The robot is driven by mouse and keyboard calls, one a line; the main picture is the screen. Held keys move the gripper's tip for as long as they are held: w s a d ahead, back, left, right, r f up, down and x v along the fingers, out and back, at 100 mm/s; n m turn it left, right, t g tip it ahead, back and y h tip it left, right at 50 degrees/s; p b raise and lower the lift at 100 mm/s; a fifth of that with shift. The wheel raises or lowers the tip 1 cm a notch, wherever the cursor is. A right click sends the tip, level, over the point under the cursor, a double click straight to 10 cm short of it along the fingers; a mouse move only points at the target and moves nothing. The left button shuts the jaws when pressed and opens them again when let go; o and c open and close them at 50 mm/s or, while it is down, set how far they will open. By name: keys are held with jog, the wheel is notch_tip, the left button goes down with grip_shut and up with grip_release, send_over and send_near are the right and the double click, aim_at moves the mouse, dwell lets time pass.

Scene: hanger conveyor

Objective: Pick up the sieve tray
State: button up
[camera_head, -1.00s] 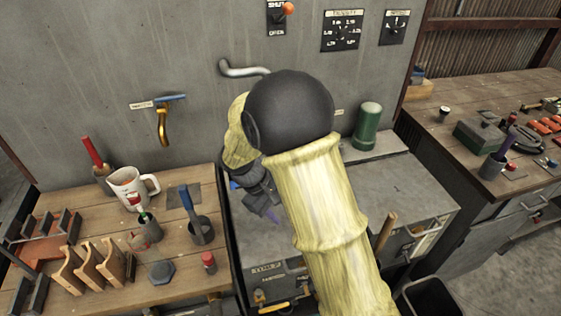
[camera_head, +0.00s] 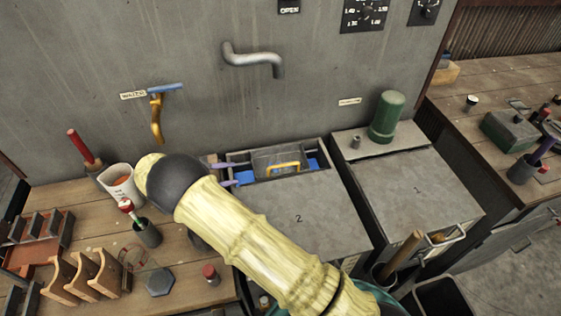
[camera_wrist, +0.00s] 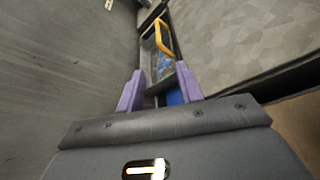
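The sieve tray (camera_head: 278,157), a grey mesh tray with a yellow handle (camera_head: 284,167), sits inside the open slot behind the lid marked 2 (camera_head: 299,219). Blue shows beneath and beside it. In the wrist view the tray (camera_wrist: 150,60) lies just ahead of the fingertips, with its yellow handle (camera_wrist: 163,38) upper centre. My gripper (camera_head: 231,174) has purple fingers and reaches in at the left end of the slot, left of the tray. The fingers (camera_wrist: 159,80) stand apart with nothing held between them. My arm hides part of the bench.
A grey wall with a bent pipe (camera_head: 252,60) rises behind the slot. A green cylinder (camera_head: 387,117) stands behind lid 1 (camera_head: 418,187) on the right. On the left bench are a white mug (camera_head: 121,183), wooden racks (camera_head: 90,277) and other small items.

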jog(key=p, duration=0.4)
send_near(279, 166)
jog(key=x, duration=0.3)
jog(key=f+x, duration=0.1)
jog(key=x, duration=0.1)
jog(key=shift+w+d, duration=0.15)
jog(key=shift+w, duration=0.2)
jog(key=shift+s+a, duration=0.1)
jog(key=shift+a, duration=0.1)
jog(key=p+x, duration=0.1)
jog(key=x, duration=0.1)
jog(key=p+x, duration=0.1)
jog(key=x, duration=0.1)
jog(key=shift+d+r+p, duration=0.15)
jog(key=shift+d+p, duration=0.15)
jog(key=shift+w+d+f, duration=0.3)
jog(key=shift+w, duration=0.05)
